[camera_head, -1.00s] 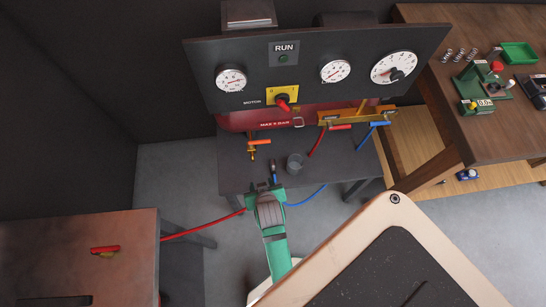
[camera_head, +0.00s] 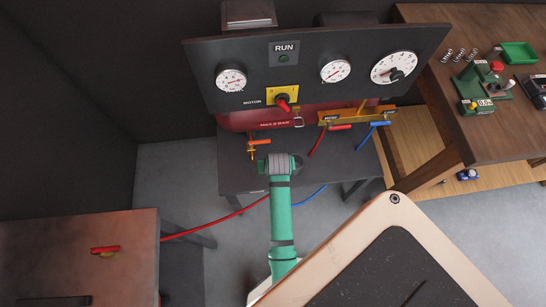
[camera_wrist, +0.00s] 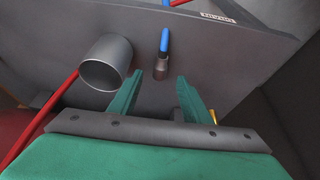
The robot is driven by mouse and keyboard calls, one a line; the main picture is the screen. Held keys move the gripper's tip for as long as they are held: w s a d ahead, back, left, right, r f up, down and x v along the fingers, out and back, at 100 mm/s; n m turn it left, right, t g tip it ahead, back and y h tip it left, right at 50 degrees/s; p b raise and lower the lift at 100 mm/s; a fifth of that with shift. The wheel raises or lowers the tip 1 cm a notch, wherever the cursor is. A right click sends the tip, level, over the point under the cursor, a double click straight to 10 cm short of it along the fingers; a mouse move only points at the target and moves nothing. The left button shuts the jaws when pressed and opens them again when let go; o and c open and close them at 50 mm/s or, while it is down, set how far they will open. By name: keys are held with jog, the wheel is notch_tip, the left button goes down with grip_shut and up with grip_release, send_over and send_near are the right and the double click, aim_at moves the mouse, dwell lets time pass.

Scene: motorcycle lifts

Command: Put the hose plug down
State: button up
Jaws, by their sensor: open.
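The hose plug, a blue piece with a grey metal end (camera_wrist: 163,50), appears against the dark grey bench top in the wrist view. My gripper (camera_wrist: 160,80) is open. Its two green fingers are spread below the plug in that view, and the plug is outside them, in line with the gap. I cannot tell exactly how the plug rests on the bench. In the head view my gripper (camera_head: 279,163) is over the dark bench (camera_head: 235,178), and my arm hides the plug.
A grey metal cup (camera_wrist: 105,62) stands left of the plug in the wrist view. A red hose (camera_head: 215,230) and a blue hose (camera_head: 310,196) run near my arm. The gauge panel (camera_head: 315,65) and red tank (camera_head: 240,120) rise behind the bench.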

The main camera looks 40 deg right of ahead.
jog(key=shift+x, duration=2.65)
jog(key=shift+s+a, duration=0.1)
grip_shut()
